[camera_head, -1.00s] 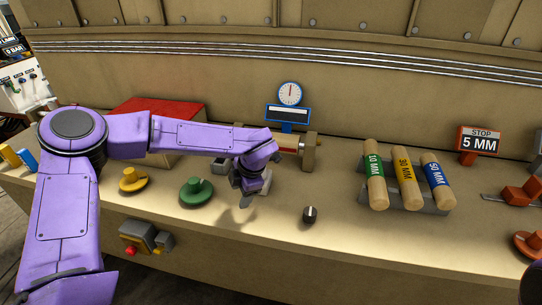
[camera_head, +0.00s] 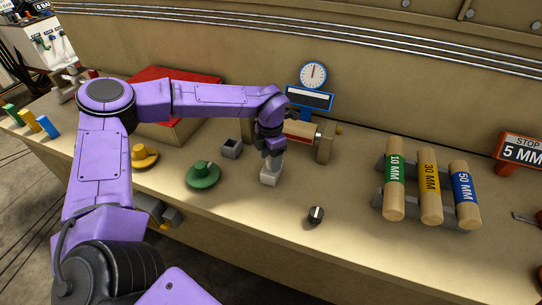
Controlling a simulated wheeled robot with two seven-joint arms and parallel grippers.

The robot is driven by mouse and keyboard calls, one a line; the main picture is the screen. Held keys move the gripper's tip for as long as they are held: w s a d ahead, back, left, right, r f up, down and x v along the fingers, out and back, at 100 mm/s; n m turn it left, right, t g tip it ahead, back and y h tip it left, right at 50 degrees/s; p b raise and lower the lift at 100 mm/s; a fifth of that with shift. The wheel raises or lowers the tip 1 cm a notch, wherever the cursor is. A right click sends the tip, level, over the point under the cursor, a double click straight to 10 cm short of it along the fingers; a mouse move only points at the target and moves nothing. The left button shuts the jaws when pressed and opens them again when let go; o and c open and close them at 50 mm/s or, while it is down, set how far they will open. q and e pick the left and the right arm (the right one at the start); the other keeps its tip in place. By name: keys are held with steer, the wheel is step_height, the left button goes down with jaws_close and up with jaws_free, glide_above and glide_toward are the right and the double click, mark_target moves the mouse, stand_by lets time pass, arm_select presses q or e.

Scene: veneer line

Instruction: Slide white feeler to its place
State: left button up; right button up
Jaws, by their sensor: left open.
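I cannot make out the white feeler for certain. A roller fixture (camera_head: 325,145) with a tan end bracket stands behind my left gripper, and my gripper and wrist hide part of it. My left gripper (camera_head: 270,178) points down with its pale fingertips low over the bench, just left of the roller fixture's front. It is open, and I see nothing clearly held in it. A blue-framed dial gauge (camera_head: 313,75) stands behind the roller. My right gripper is out of view.
A green knob (camera_head: 203,174), a yellow knob (camera_head: 143,156) and a small grey box (camera_head: 231,148) lie left of the gripper. Labelled rollers, including 30 MM (camera_head: 429,182), and a stop sign (camera_head: 521,150) stand right.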

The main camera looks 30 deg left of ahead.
arm_select(q)
steer(key=shift+f, duration=0.5)
steer(key=shift+s, duration=0.1)
steer(key=shift+s+r, duration=0.1)
jaws_close()
steer(key=w, duration=0.2)
steer(key=w+a+b, duration=0.1)
steer(key=w, duration=0.1)
steer(key=shift+w, duration=0.4)
steer(key=shift+c, duration=1.2)
jaws_free()
steer(key=shift+r, duration=0.1)
steer(key=shift+o, duration=1.2)
steer(key=shift+w, duration=0.1)
